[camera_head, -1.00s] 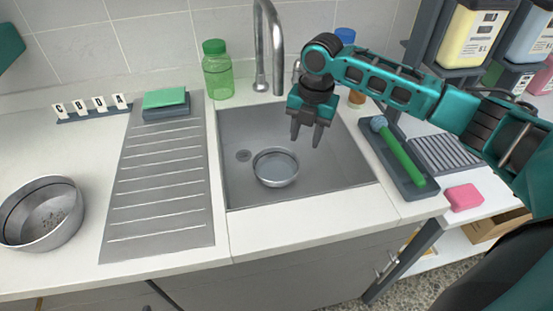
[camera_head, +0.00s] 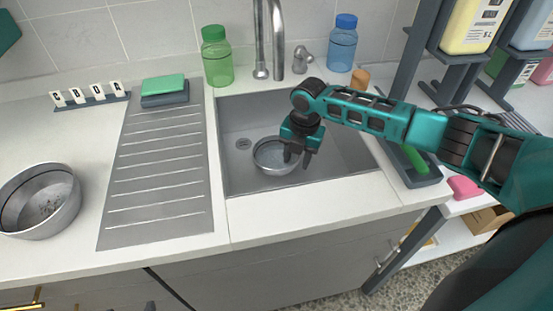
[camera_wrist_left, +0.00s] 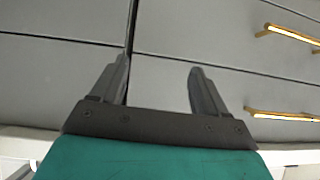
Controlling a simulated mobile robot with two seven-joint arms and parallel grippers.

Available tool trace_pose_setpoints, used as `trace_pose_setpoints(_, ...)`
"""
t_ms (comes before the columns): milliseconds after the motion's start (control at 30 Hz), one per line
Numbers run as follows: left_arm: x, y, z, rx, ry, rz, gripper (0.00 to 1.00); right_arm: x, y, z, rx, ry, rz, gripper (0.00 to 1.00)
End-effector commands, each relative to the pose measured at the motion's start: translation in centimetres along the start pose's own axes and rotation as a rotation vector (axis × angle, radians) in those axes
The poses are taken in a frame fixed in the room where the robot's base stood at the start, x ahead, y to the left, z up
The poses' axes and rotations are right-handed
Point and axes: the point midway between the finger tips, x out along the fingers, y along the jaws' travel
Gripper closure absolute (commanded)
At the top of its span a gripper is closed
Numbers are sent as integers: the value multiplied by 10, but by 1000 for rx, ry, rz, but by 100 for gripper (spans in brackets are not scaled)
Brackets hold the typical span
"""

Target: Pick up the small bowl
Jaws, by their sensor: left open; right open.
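The small bowl (camera_head: 272,157) is a round grey metal bowl sitting upright on the floor of the sink (camera_head: 340,150). My right gripper (camera_head: 297,160) reaches down into the sink from the right, fingers pointing down, at the bowl's right rim. It is open and hides part of that rim. I cannot tell whether a finger touches the bowl. My left gripper shows only in the left wrist view (camera_wrist_left: 160,85), open and empty, in front of grey cabinet fronts.
A larger metal bowl (camera_head: 39,200) with dark bits inside stands on the left counter. The tap (camera_head: 277,50) rises behind the sink. A green bottle (camera_head: 217,57) and a blue bottle (camera_head: 342,44) stand at the back. The ribbed drainboard (camera_head: 160,180) is clear in front of the green sponge (camera_head: 163,86).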

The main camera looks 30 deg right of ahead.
Motion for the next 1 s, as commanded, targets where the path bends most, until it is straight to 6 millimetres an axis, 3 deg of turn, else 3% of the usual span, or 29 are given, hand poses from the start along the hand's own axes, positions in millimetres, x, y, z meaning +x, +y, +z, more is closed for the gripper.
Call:
trace_pose_setpoints(267, 2, -1, -4, 1, 8, -1, 25, 3, 0, 0, 0, -1, 0, 58)
trace_pose_setpoints(700, 0, 0, -1, 0, 2, -1, 25, 3, 0, 0, 0, -1, 0, 100)
trace_pose_setpoints(1000, -1, 0, 1, -1, -2, 0, 25, 3, 0, 0, 1, -1, -1, 100)
